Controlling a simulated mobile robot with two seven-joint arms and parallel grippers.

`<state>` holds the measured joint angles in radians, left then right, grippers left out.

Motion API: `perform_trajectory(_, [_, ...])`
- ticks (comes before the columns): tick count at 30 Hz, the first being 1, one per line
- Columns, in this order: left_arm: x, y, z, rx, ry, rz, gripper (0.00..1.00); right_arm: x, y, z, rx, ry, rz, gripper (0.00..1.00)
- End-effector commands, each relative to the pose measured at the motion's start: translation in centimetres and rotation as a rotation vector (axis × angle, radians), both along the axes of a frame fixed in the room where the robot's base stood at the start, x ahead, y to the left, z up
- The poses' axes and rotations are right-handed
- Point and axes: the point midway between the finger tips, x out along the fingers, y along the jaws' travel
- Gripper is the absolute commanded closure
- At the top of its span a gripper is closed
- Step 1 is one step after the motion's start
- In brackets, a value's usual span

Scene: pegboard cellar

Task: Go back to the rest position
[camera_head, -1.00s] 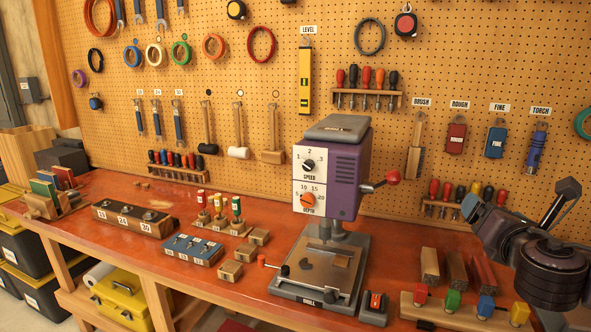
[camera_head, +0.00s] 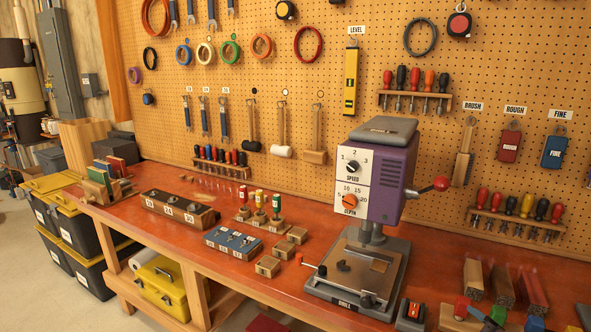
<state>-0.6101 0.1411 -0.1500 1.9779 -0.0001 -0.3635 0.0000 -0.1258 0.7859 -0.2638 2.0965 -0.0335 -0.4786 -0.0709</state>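Neither of my grippers shows in the head view. No part of my arms can be made out in it. The task names no object. The view is over a long red-topped workbench (camera_head: 225,272) against a pegboard wall (camera_head: 290,80). A purple and white drill press (camera_head: 385,175) stands on the bench right of centre, with a grey base plate (camera_head: 345,290).
A wooden block (camera_head: 178,209), a blue tray (camera_head: 232,243), small wooden blocks (camera_head: 267,266) and colored bottles (camera_head: 259,203) stand on the bench. Black bins with yellow lids (camera_head: 85,235) stand left on the floor. A yellow toolbox (camera_head: 160,285) sits below. Pegboard tools hang above.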

Motion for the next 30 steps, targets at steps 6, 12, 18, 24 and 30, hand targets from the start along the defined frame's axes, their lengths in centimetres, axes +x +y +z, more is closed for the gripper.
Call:
perform_trajectory(6, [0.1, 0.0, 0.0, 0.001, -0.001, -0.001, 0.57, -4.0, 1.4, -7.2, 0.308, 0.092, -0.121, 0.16])
perform_trajectory(12, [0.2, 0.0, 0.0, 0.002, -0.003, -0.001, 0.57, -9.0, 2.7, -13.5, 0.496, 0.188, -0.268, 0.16])
perform_trajectory(18, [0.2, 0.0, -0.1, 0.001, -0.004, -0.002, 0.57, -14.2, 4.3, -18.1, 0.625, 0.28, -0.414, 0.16])
perform_trajectory(24, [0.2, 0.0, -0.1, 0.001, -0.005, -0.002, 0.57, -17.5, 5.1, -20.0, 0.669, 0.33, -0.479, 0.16])
perform_trajectory(30, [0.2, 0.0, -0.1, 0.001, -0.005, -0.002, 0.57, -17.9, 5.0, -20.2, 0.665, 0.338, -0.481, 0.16])
